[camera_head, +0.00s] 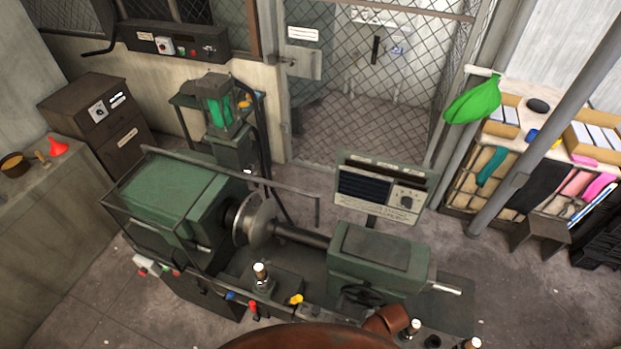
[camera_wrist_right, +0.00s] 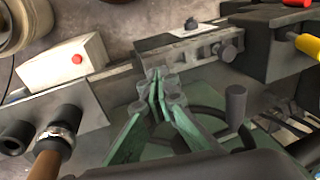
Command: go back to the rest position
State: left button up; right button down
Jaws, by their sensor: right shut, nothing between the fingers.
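My right gripper (camera_wrist_right: 165,85) shows in the right wrist view. Its green-padded fingers are closed together at the tips, with nothing held between them. It is above or beside the lathe's dark metal parts; I cannot tell whether it touches them. Neither gripper shows in the head view, and my left gripper is in no view. The green lathe (camera_head: 165,205) stands in the middle of the head view, with a round metal disc (camera_head: 257,220) on its spindle.
In the wrist view, a white box with a red button (camera_wrist_right: 65,65) is at upper left and a yellow-tipped handle (camera_wrist_right: 306,44) at upper right. In the head view, a control panel (camera_head: 385,190) stands behind the lathe and a shelf (camera_head: 520,160) is at right. Floor shows around the lathe.

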jog(key=s+d+f+n+h, duration=0.15)
jog(key=d+f, duration=0.25)
jog(key=f, duration=0.4)
jog(key=s+d+f+m+y, duration=0.1)
jog(key=s+d+f, duration=0.2)
jog(key=f, duration=0.4)
jog(key=s+d+f+n+h, duration=0.15)
jog(key=s+d+f, duration=0.35)
jog(key=s+f, duration=0.5)
jog(key=s+d+f+n, duration=0.35)
jog(key=s+f, duration=0.35)
jog(key=s, duration=0.7)
notch_tip(320, 180, down, 24)
jog(key=s+b, duration=0.1)
jog(key=b, duration=2.3)
jog(key=shift+s+d+g, duration=0.15)
jog(key=shift+d+g, duration=0.15)
jog(key=shift+d, duration=0.1)
jog(key=shift+m, duration=0.25)
